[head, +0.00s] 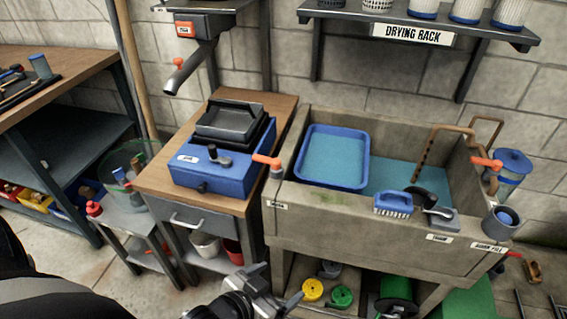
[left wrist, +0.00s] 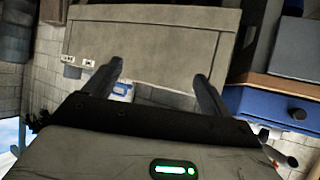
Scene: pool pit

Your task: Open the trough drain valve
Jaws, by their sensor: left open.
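The grey concrete trough (head: 350,238) stands at the right, holding water and a blue tray. An orange-handled valve (head: 268,162) is on its left front corner, above a small white label (head: 277,204) too small to read surely. Another orange handle (head: 487,163) is at its right end. I cannot tell for certain which is the drain valve. My left gripper (head: 277,289) is open and empty, low in front of the trough and apart from both handles. In the left wrist view its two fingers (left wrist: 158,80) are spread before a pale grey slab-like surface. My right gripper is not in view.
A wooden-topped cabinet (head: 152,182) with a blue box (head: 228,176) stands left of the trough. A brush (head: 393,205) and a grey cup (head: 502,222) sit on the trough's front rim. Hose reels (head: 342,296) lie below. A drying rack (head: 410,20) hangs above.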

